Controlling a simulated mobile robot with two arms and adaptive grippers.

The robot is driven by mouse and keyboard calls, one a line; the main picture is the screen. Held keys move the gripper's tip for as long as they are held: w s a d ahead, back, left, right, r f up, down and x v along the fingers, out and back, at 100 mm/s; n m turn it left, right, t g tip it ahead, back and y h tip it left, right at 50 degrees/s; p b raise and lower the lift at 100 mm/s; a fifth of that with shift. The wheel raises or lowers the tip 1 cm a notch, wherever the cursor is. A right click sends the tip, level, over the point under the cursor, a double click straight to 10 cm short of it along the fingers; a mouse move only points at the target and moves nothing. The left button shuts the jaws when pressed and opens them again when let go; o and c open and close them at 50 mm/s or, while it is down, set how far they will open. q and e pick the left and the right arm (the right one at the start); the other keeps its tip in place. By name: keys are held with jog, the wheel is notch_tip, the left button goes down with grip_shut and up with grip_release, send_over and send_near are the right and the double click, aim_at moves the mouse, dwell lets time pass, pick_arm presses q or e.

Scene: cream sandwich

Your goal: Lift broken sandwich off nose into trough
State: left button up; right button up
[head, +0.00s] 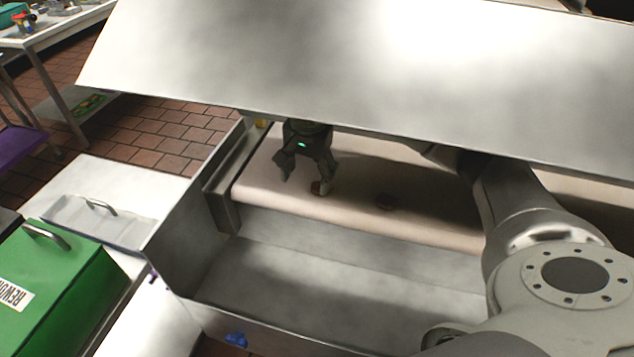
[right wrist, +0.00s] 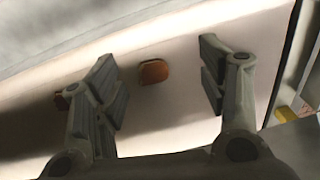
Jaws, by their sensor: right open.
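A brown sandwich piece (head: 316,187) lies on the cream belt (head: 265,185), close to one fingertip of my right gripper (head: 303,182). In the right wrist view a brown piece (right wrist: 153,72) lies in the gap between the spread fingers of my right gripper (right wrist: 160,70), with no visible contact. A second brown piece (head: 386,202) lies farther right on the belt, in shadow; in the wrist view a piece (right wrist: 62,100) is partly hidden behind the left finger. The belt's rounded nose edge borders the grey metal trough (head: 300,285), whose visible floor looks empty. My left gripper is not visible.
A large metal hood (head: 350,60) overhangs the belt and hides its back. A metal side rail (head: 222,185) bounds the belt's left end. A green box (head: 65,275) and a lidded tray (head: 95,220) stand at left. A blue item (head: 236,340) shows below the trough.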

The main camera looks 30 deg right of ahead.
jog(key=shift+w+d+r+h, duration=0.1)
jog(key=shift+d+r+h, duration=0.15)
jog(key=shift+d, duration=0.3)
jog(key=shift+d+r+h, duration=0.1)
jog(key=shift+d+h, duration=0.15)
jog(key=shift+d, duration=0.65)
jog(key=f, duration=0.2)
jog(key=f+p, duration=0.1)
jog(key=f, duration=0.1)
jog(key=w+d+f+p, duration=0.1)
jog(key=f, duration=0.1)
jog(key=shift+w+d+f, duration=0.1)
jog(key=shift+f, duration=0.35)
jog(key=c, duration=0.7)
